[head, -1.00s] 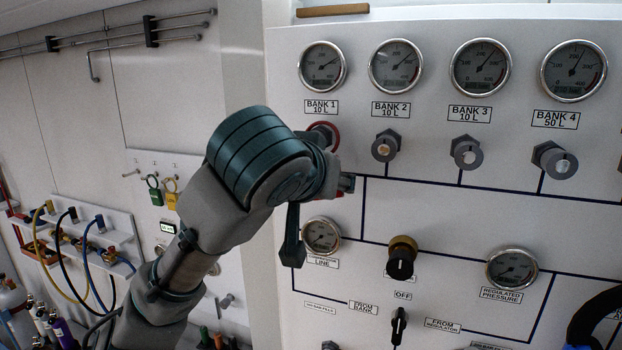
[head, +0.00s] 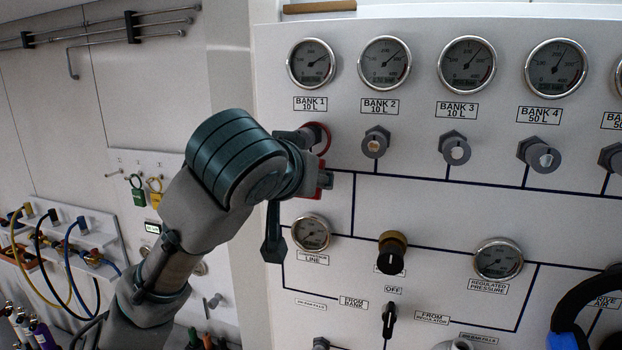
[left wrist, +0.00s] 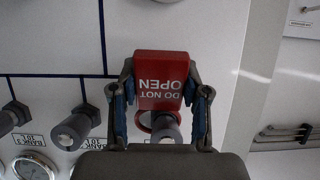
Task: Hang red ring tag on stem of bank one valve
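The red ring tag (left wrist: 161,80) reads DO NOT OPEN, upside down in the left wrist view. Its red ring (head: 322,137) is around the stem of the bank one valve (head: 294,139), below the BANK 1 gauge. In the left wrist view the stem (left wrist: 166,130) comes through the ring, and the tag's plate is on the far side of it. My left gripper (left wrist: 161,88) has its two fingers against the plate's side edges. In the head view the left hand (head: 318,180) partly covers the valve and plate. My right gripper is not in view.
Bank two valve (head: 376,142) and bank three valve (head: 454,148) stick out to the right. A gauge (head: 311,232) sits below the hand. A black hose (head: 584,298) with a blue end is at the lower right. Padlocks (head: 138,193) hang on the left wall.

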